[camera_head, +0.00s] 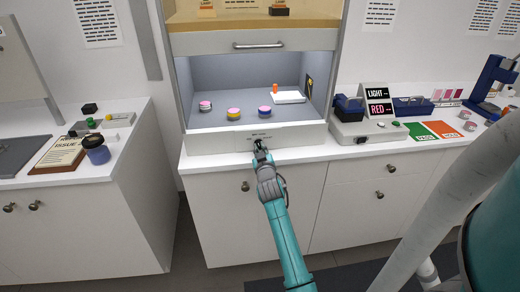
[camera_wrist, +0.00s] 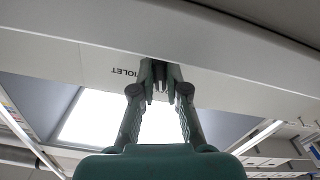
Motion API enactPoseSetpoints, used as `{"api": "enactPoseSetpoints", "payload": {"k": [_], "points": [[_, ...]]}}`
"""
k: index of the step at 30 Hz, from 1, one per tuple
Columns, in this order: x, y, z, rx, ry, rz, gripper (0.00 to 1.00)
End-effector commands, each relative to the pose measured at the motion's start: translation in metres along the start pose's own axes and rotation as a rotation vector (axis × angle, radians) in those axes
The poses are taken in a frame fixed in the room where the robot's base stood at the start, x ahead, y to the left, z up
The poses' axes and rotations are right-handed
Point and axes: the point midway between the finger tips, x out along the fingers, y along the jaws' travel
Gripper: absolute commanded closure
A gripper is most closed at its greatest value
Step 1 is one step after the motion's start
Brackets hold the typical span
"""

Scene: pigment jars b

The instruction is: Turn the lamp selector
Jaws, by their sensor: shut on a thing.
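The lamp selector (camera_wrist: 160,70) is a small dark knob on the pale front panel (camera_head: 215,143) under the open cabinet. My gripper (camera_head: 260,146) reaches up to that panel from below and is shut on the selector. In the wrist view my gripper's fingertips (camera_wrist: 160,84) close around the dark knob, which they mostly hide. The word VIOLET (camera_wrist: 126,72) shows upside down on the panel beside the fingers. Small lettering above the knob is too small to read in the head view. Which way the selector points cannot be told.
Inside the cabinet stand several pink-topped jars (camera_head: 233,112) and a white tray (camera_head: 288,97). The raised sash with its handle (camera_head: 258,45) is above. The right counter holds a LIGHT/RED sign box (camera_head: 379,101) and green and orange mats (camera_head: 419,132). A left counter holds a clipboard (camera_head: 60,154).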

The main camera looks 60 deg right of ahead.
Motion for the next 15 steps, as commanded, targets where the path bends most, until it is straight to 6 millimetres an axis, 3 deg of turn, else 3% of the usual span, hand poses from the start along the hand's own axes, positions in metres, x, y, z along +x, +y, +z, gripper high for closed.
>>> {"api": "enactPoseSetpoints", "payload": {"k": [15], "points": [[0.0,-0.0008,-0.0001,0.377,0.0,0.0,1.0]]}}
